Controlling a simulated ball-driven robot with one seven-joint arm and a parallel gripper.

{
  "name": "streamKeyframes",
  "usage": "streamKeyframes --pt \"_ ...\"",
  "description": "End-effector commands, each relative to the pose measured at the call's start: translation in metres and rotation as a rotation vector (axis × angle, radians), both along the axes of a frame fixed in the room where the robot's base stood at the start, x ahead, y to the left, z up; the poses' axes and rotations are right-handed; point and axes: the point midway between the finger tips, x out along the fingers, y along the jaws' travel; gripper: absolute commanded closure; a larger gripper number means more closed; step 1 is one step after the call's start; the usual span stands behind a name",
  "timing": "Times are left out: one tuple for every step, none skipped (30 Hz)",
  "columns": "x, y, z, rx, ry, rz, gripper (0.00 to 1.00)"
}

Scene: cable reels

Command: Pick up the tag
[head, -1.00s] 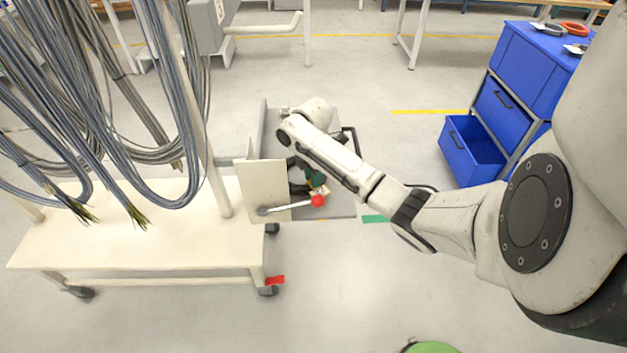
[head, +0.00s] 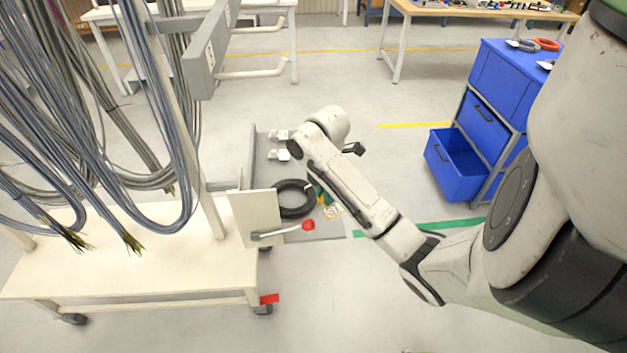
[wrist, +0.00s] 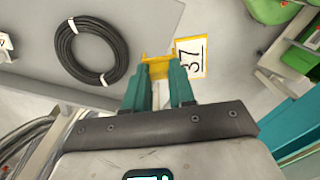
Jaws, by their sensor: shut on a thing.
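The tag is a white card with a yellow border and the number 37 (wrist: 192,57) in the wrist view. In the head view the tag (head: 332,211) shows small beside my gripper, at the right edge of the grey plate. My gripper (wrist: 158,68) has teal fingers, closed on a yellow piece that adjoins the tag's left edge. In the head view my gripper (head: 322,198) is partly hidden behind my own arm. I cannot tell how far the tag is above the surface below.
A black cable coil (wrist: 72,50) lies on the grey plate (wrist: 150,22), left of my fingers. A cream panel (head: 254,216) with a red-knobbed lever (head: 307,225) stands close by. Left is a cable-hung trolley (head: 120,265). A blue drawer cabinet (head: 492,105) stands right. Floor between is clear.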

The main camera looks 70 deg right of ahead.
Motion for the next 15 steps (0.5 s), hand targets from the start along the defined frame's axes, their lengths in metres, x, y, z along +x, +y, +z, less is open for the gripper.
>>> streamKeyframes --pt "-0.008 0.004 0.012 0.003 -0.004 -0.005 1.00" --pt "-0.010 0.004 0.008 -0.002 -0.003 -0.003 1.00" --pt "-0.013 0.003 0.009 -0.008 -0.004 -0.003 1.00" --pt "-0.014 0.005 0.010 -0.008 -0.004 -0.001 1.00" --pt "-0.017 0.006 0.011 -0.008 -0.004 0.000 1.00" --pt "-0.020 0.007 0.012 -0.008 -0.002 -0.001 1.00" --pt "-0.022 0.009 0.012 -0.005 -0.002 -0.001 1.00" --pt "-0.024 0.011 0.013 -0.005 -0.001 0.000 1.00" --pt "-0.027 0.013 0.013 -0.003 0.000 -0.001 1.00" --pt "-0.029 0.014 0.014 -0.002 0.000 -0.001 1.00" --pt "-0.031 0.015 0.016 -0.005 -0.001 0.001 1.00" --pt "-0.033 0.016 0.017 -0.005 -0.002 0.000 1.00" --pt "-0.035 0.017 0.019 -0.005 -0.002 0.000 1.00" --pt "-0.037 0.018 0.020 -0.005 -0.002 0.001 1.00" --pt "-0.039 0.020 0.020 -0.005 -0.002 0.000 1.00"
